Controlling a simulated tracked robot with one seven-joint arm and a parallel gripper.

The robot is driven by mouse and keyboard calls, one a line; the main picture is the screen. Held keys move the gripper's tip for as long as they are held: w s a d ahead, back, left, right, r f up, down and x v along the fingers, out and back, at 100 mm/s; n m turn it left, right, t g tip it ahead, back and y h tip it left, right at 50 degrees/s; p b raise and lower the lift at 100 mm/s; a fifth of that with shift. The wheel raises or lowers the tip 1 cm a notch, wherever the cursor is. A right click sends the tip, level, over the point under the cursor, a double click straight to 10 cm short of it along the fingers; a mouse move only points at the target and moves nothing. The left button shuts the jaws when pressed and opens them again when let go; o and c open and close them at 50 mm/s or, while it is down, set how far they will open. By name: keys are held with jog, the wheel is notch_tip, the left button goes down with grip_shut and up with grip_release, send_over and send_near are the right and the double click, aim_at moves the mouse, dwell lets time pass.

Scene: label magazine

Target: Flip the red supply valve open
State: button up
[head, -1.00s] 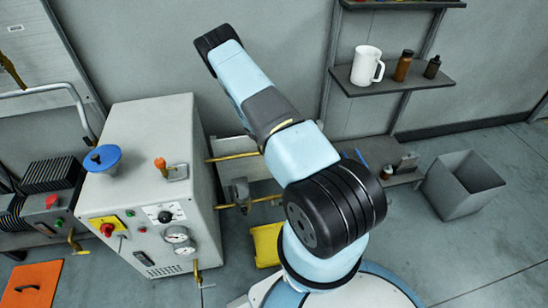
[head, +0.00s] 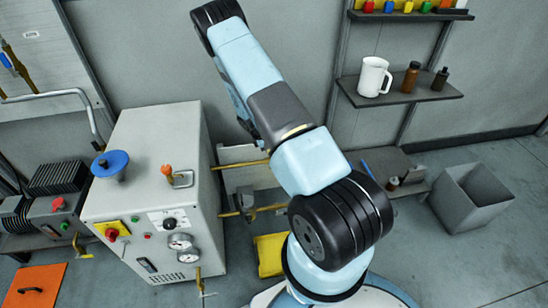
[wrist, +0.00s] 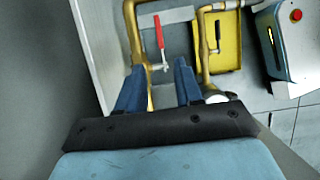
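The red valve lever (wrist: 159,33) shows in the wrist view, long and upright in the picture, beside brass pipework (wrist: 204,45). A small pale metal fitting sits at its lower end. My gripper (wrist: 159,66) has its two blue fingers spread apart with nothing between them. The lever lies beyond the fingertips, roughly in line with the gap, and does not appear to be gripped. In the head view my arm hides the gripper, and I cannot make out the red lever there. Brass pipes (head: 243,164) run beside the cabinet in that view.
A grey control cabinet (head: 150,215) with a blue handwheel (head: 110,163) stands left of the pipes. A yellow bin (head: 269,255) sits on the floor below. A wall shelf (head: 405,97) holds a white mug (head: 373,77) and bottles. An open grey bin (head: 471,198) stands at right.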

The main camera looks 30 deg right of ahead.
jog(key=shift+v, duration=0.95)
jog(key=s+a+r+m+t+y, duration=0.1)
jog(key=s+a+r+m, duration=0.15)
jog(key=r, duration=1.05)
jog(key=s+a+r+m+t, duration=0.1)
jog(key=a+r+m, duration=0.2)
jog(key=r, duration=1)
jog(key=s+a+r+m+t+y, duration=0.1)
jog(key=s+a+r+m, duration=0.1)
jog(key=r, duration=1)
jog(key=s+a+r+m+t+y, duration=0.15)
jog(key=s+a+r+m, duration=0.25)
jog(key=s+r, duration=0.95)
jog(key=s+a+r+m+t, duration=0.1)
jog(key=s+r, duration=0.1)
jog(key=s, duration=0.6)
jog(key=s+a+r+m+t, duration=0.1)
jog(key=s+a+r+m, duration=0.1)
jog(key=s, duration=0.7)
jog(key=shift+a+r+y, duration=0.3)
jog(key=shift+r+y, duration=0.05)
jog(key=shift+r, duration=0.45)
